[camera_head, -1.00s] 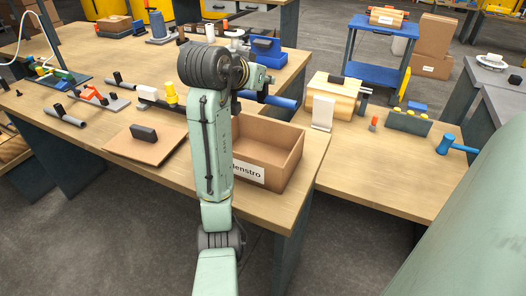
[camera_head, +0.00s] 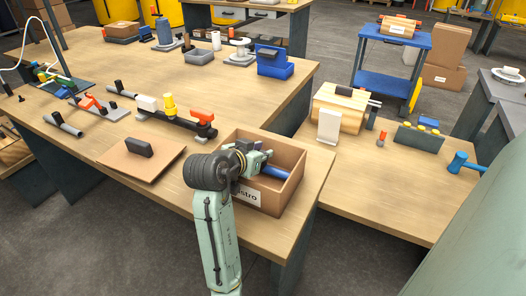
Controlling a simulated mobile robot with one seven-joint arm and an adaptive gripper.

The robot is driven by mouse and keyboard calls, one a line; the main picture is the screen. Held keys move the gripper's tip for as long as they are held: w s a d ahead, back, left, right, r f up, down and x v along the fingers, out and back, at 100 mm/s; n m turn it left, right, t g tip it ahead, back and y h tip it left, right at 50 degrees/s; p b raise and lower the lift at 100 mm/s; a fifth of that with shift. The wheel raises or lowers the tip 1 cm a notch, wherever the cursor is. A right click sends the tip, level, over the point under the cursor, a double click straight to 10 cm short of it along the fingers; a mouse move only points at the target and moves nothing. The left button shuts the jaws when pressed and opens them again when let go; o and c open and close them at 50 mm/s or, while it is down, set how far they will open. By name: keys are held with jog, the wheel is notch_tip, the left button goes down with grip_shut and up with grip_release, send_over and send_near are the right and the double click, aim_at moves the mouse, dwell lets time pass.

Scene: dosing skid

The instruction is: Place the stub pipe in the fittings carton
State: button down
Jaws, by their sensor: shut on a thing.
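The fittings carton (camera_head: 283,201) is an open brown box with a white label, near the front right corner of the long wooden table. My gripper (camera_head: 262,162) is over and partly within the carton's opening, and my arm hides its left side. A blue cylinder, which I take as the stub pipe (camera_head: 276,172), shows at the jaws, inside the carton's outline. My gripper is shut on it. The jaws' contact is small and partly hidden. I cannot tell whether the pipe touches the carton's floor.
A brown panel with a black handle (camera_head: 139,147) lies left of the carton. Behind it is a dark pipe run with a yellow valve (camera_head: 169,106) and a red-handled valve (camera_head: 202,118). A blue bin (camera_head: 275,65) stands farther back. A white upright plate (camera_head: 329,126) is on the right table.

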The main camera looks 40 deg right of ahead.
jog(key=shift+d+f, duration=0.1)
jog(key=shift+f, duration=0.4)
jog(key=shift+r, duration=0.1)
jog(key=c, duration=1.4)
grip_release()
jog(key=shift+c, duration=0.2)
